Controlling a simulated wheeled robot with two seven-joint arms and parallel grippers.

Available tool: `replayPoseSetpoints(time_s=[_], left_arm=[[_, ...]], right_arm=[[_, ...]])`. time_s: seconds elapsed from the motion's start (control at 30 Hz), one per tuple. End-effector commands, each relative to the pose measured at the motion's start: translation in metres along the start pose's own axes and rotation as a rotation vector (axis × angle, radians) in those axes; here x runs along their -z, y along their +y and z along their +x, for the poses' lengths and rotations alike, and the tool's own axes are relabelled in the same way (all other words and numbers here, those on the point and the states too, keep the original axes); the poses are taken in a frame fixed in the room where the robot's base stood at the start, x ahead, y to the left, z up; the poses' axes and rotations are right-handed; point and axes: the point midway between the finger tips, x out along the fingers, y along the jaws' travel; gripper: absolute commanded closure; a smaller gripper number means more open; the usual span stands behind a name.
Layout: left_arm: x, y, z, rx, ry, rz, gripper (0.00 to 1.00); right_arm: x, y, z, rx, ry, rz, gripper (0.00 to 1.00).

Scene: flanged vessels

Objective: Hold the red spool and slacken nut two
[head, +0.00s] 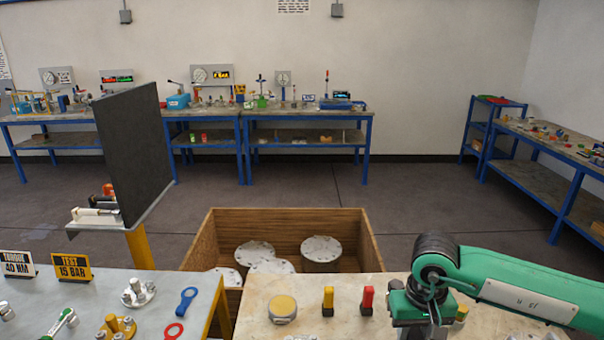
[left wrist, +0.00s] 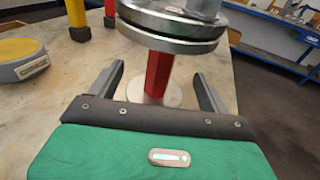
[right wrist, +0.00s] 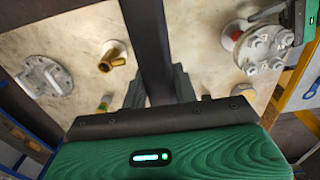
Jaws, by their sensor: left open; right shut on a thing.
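The red spool (left wrist: 158,76) stands upright in the left wrist view, with a grey metal flange pair (left wrist: 172,30) at its top and a pale round foot on the bench. My left gripper (left wrist: 159,88) is open, one finger on either side of the red stem, apart from it. In the right wrist view my right gripper (right wrist: 158,85) is shut on a long dark bar (right wrist: 153,40). A bolted flange (right wrist: 264,46) with red beside it lies to the right there, a green gripper part at its edge. Which nut is number two cannot be read.
On the bench (head: 250,325) stand a yellow-topped disc (head: 283,309), a yellow post (head: 328,301) and a red post (head: 367,299). A wooden crate (head: 212,240) with several flanged vessels is behind. A dark upright panel (head: 133,150) stands left. The right arm covers the bench's right side.

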Motion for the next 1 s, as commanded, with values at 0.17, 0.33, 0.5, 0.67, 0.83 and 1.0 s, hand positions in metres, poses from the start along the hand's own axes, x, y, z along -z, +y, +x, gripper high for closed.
replayPoseSetpoints(time_s=[0.17, 0.33, 0.5, 0.67, 0.83, 1.0], left_arm=[[0.003, 0.000, 0.020, 0.001, -0.001, 0.001, 0.20], [0.002, 0.000, 0.030, -0.001, -0.001, -0.001, 0.20], [0.001, 0.000, 0.032, -0.001, -0.001, -0.001, 0.20], [0.001, 0.000, 0.032, -0.001, 0.000, -0.001, 0.20], [0.001, 0.000, 0.032, -0.001, 0.000, -0.001, 0.49], [0.001, 0.000, 0.032, -0.001, 0.000, -0.001, 0.83]], right_arm=[[0.000, 0.000, 0.011, 0.000, 0.000, 0.000, 0.98], [0.000, 0.000, 0.013, 0.000, 0.000, 0.000, 0.98], [0.000, 0.000, 0.014, 0.000, 0.001, 0.000, 0.98], [0.000, 0.000, 0.013, 0.000, 0.000, 0.000, 0.98], [0.000, 0.000, 0.014, 0.000, 0.000, 0.000, 0.98], [0.000, 0.000, 0.014, 0.000, 0.000, 0.000, 0.98]])
